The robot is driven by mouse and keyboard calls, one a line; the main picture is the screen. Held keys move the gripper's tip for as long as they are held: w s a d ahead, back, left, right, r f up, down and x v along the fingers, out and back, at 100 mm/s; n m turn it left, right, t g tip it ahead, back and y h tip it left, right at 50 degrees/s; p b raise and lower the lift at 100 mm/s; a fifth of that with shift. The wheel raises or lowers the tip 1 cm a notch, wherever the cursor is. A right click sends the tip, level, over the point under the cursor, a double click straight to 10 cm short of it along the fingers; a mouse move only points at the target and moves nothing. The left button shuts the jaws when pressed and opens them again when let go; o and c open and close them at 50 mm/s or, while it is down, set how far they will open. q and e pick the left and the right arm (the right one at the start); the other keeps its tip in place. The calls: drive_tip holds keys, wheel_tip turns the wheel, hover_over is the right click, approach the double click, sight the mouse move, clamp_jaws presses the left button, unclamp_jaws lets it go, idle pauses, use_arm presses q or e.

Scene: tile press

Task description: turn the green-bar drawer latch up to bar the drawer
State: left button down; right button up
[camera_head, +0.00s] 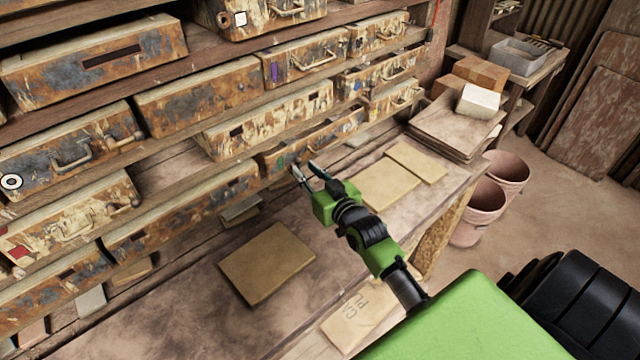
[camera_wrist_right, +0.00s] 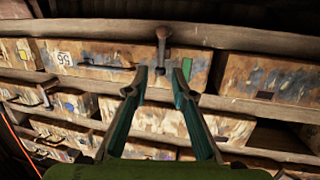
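The green-bar drawer (camera_head: 300,152) is a rusty, paint-worn drawer front low in the rack; it also shows in the wrist view (camera_wrist_right: 110,62), which looks upside down. Its green mark (camera_wrist_right: 187,70) is beside my right fingertip there. A dark metal latch (camera_wrist_right: 162,48) runs from the wooden beam onto the drawer face, lengthwise up and down in the wrist picture. My right gripper (camera_head: 308,172) is open in front of this drawer. In the wrist view its fingertips (camera_wrist_right: 161,78) lie either side of the latch's line; contact cannot be told. The latch is unclear in the head view. My left gripper is not in view.
Rows of worn drawers (camera_head: 200,95) with handles fill the rack. Tan tiles (camera_head: 268,262) lie on the dusty bench (camera_head: 215,310) below. A stack of boards (camera_head: 455,130) stands at the bench's far right. Pinkish buckets (camera_head: 484,205) are on the floor beyond the bench edge.

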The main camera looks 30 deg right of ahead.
drive_tip(key=s+r, duration=0.1)
drive_tip(key=s, duration=0.8)
drive_tip(key=shift+a+r, duration=0.15)
drive_tip(key=shift+a, duration=0.05)
